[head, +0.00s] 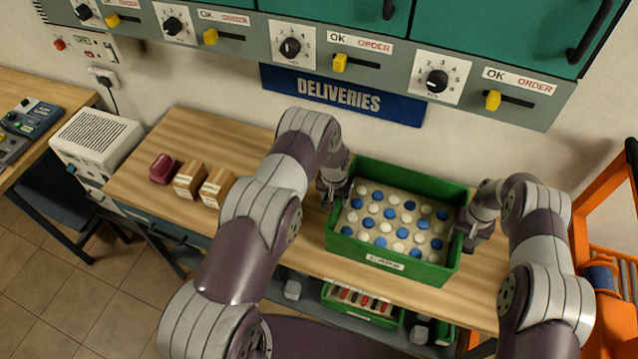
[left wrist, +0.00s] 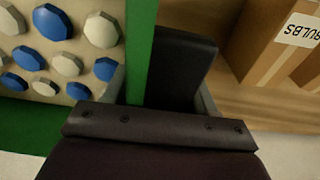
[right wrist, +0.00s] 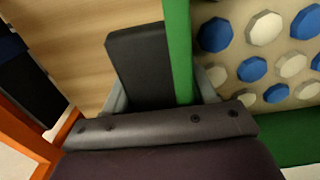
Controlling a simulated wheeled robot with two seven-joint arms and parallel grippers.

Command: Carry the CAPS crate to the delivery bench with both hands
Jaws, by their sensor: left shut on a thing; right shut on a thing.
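The green CAPS crate (head: 383,263) holds rows of blue and white caps and is at the wooden bench under the DELIVERIES sign (head: 341,94). I cannot tell whether it rests on the bench top or hangs just above it. My left gripper (head: 338,188) is shut on the crate's left wall, which also shows in the left wrist view (left wrist: 139,50). My right gripper (head: 468,228) is shut on the crate's right wall, which also shows in the right wrist view (right wrist: 178,50). The delivery bench (head: 150,130) has bare wood left of the crate.
Two cardboard boxes (head: 216,187) and a dark red item (head: 162,168) stand left on the bench. A lower shelf holds another green crate (head: 362,303). An orange rack (head: 590,215) stands at the right. Teal cabinets with knobs hang above.

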